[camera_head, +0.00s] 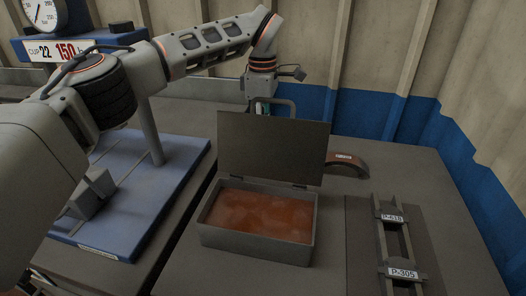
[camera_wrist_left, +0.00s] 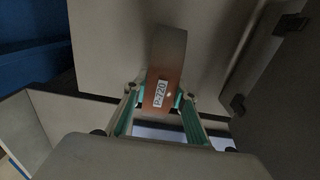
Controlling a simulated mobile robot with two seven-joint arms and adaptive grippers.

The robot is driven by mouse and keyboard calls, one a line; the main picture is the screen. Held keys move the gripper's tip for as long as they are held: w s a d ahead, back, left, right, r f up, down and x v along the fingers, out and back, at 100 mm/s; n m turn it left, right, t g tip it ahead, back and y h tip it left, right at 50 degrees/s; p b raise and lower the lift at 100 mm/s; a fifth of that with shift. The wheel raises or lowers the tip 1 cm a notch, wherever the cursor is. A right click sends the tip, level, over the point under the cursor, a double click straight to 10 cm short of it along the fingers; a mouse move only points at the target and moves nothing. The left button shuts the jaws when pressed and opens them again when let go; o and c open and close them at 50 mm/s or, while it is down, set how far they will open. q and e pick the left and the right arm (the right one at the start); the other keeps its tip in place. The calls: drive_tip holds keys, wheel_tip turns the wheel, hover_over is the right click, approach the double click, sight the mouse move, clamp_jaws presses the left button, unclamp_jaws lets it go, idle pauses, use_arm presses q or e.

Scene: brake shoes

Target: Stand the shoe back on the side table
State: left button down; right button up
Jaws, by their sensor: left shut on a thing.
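My left gripper (camera_wrist_left: 160,100) is shut on a brake shoe (camera_wrist_left: 167,55), its teal fingers on either side of the shoe's lower end. The shoe is a curved, brownish piece with a white label reading P-720. In the head view my left gripper (camera_head: 264,107) points down behind the raised lid of a box, which hides most of it and the shoe. A second brake shoe (camera_head: 350,166), dark and arched with a pale label, rests on the grey table (camera_head: 335,235) right of the lid. My right gripper is not in view.
The open box (camera_head: 255,257) holds reddish-brown contents; its lid (camera_head: 272,148) stands upright. A rack (camera_head: 395,245) labelled P-618 and P-305 lies at the right. A blue-based dial scale (camera_head: 130,220) stands left. A wall runs behind. Table space between box and rack is clear.

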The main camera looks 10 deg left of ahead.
use_arm(q)
drive_tip(key=shift+f+b, duration=0.3)
drive_tip(key=shift+f, duration=2.85)
drive_tip(key=c, duration=1.6)
unclamp_jaws()
drive_tip(key=shift+f, duration=0.1)
drive_tip(key=shift+c, duration=0.2)
wheel_tip(320, 180, up, 12)
drive_tip(key=shift+r+p, duration=0.15)
drive_tip(key=shift+p, duration=0.45)
